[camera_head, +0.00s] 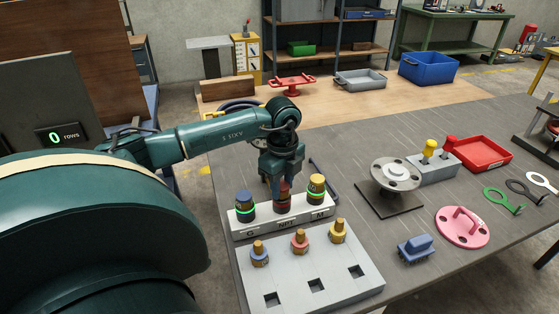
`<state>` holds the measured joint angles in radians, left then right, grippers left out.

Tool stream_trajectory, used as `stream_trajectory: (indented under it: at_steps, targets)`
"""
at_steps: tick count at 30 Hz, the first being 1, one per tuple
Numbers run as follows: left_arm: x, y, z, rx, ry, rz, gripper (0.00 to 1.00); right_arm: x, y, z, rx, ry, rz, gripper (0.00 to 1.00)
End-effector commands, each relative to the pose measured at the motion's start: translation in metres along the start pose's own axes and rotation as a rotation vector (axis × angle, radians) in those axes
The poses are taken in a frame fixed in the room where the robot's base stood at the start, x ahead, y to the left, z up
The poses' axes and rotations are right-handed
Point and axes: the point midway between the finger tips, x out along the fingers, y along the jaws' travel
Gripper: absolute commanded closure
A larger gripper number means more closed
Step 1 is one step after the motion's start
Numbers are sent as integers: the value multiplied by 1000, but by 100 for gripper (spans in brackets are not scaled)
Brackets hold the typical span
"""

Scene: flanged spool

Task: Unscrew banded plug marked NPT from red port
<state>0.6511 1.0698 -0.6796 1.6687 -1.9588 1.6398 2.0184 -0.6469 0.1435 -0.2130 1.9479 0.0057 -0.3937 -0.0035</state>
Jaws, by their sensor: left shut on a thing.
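A white block (243,231) bears three ports marked G, NPT and M. The middle, red port (283,208) stands behind the NPT label. My left gripper (283,186) comes down over it from above and is shut on the plug there. The fingers hide most of that plug, so I cannot make out its band or its thread. A blue-topped port (244,209) with a green ring stands to the left, and a yellow-topped one (317,191) with a green ring to the right. My right gripper is not in view.
In front, a grey tray (335,250) has square holes and holds blue (259,255), pink (299,242) and yellow (338,232) fittings. To the right are a flanged spool (395,173), a pink disc (462,226) and a blue brush-like block (414,247). A red tray (483,139) lies further back.

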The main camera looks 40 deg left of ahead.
Motion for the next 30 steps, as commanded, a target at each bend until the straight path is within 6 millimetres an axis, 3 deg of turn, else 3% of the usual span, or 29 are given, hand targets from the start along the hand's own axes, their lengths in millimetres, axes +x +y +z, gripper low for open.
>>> stream_trajectory:
  at_steps: [7,23,30]
  targets:
    - [-1,1,-1,-112,0,6,99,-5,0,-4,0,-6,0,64]
    - [0,1,-2,-953,0,5,99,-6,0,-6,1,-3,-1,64]
    - [-3,0,0,-939,-2,2,99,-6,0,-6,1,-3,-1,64]
